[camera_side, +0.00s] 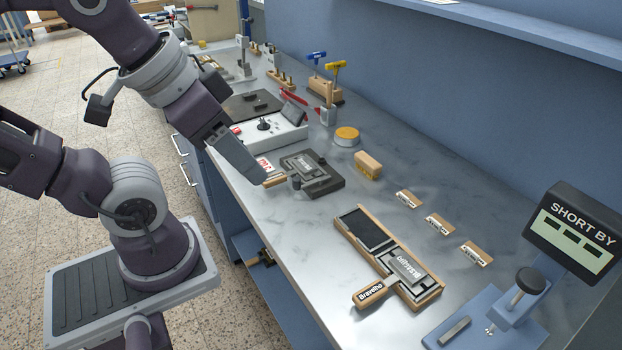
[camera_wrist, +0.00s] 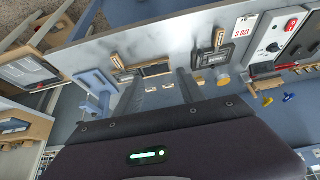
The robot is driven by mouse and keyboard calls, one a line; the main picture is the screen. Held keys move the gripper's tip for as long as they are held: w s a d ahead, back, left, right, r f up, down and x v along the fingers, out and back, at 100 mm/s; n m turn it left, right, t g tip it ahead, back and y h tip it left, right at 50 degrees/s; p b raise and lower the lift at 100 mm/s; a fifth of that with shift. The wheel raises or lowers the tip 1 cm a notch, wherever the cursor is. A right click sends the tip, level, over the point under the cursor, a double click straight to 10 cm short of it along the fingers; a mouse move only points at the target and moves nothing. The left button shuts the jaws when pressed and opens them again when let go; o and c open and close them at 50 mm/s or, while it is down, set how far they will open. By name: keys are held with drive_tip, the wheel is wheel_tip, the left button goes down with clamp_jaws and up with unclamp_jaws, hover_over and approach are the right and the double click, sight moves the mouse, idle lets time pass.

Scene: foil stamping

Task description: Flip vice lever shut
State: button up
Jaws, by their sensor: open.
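A dark block (camera_side: 325,183) on the bench carries a grey lettered plate (camera_side: 298,163), with a short wooden handle (camera_side: 275,181) at its left; I take it for the vice, but cannot tell its lever apart. In the wrist view this dark block (camera_wrist: 207,60) lies beyond and right of my fingers. My gripper (camera_side: 259,178) overlaps the wooden handle's end in the side view; contact cannot be told. In the wrist view my gripper (camera_wrist: 158,74) shows two fingers apart, with nothing held between them.
A wooden tray (camera_side: 349,233) with a lettered holder (camera_side: 410,268) and handle (camera_side: 370,293) lies nearer the front. A blue stand (camera_side: 512,305) with a "SHORT BY" display (camera_side: 572,234) is at right. A white control box (camera_side: 270,130) stands behind.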

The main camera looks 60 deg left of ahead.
drive_tip(key=shift+w+a+r, duration=0.1)
drive_tip(key=shift+w, duration=0.15)
drive_tip(key=c, duration=0.3)
drive_tip(key=w+n, duration=0.1)
drive_tip(key=w+a+n+g, duration=0.1)
drive_tip(key=w, duration=0.1)
drive_tip(key=w+a+r+n+g, duration=0.1)
drive_tip(key=shift+w+a+r+n, duration=0.1)
drive_tip(key=shift+w+a+n, duration=0.05)
drive_tip(key=shift+w+n, duration=0.15)
clamp_jaws()
drive_tip(key=w+a+f+n+g+h, duration=0.1)
drive_tip(key=w+a+f+n, duration=0.2)
drive_tip(key=a, duration=0.4)
drive_tip(key=w+a+f+n+g+h, duration=0.1)
drive_tip(key=w+a+f+n+h, duration=0.1)
drive_tip(key=w+a+n, duration=0.3)
drive_tip(key=w+a+f+n+g+h, duration=0.1)
drive_tip(key=w+a+f+n, duration=0.3)
drive_tip(key=a, duration=0.5)
drive_tip(key=shift+a+f+n+g, duration=0.25)
drive_tip(key=shift+f+n+g, duration=0.05)
drive_tip(key=shift+f+g, duration=0.3)
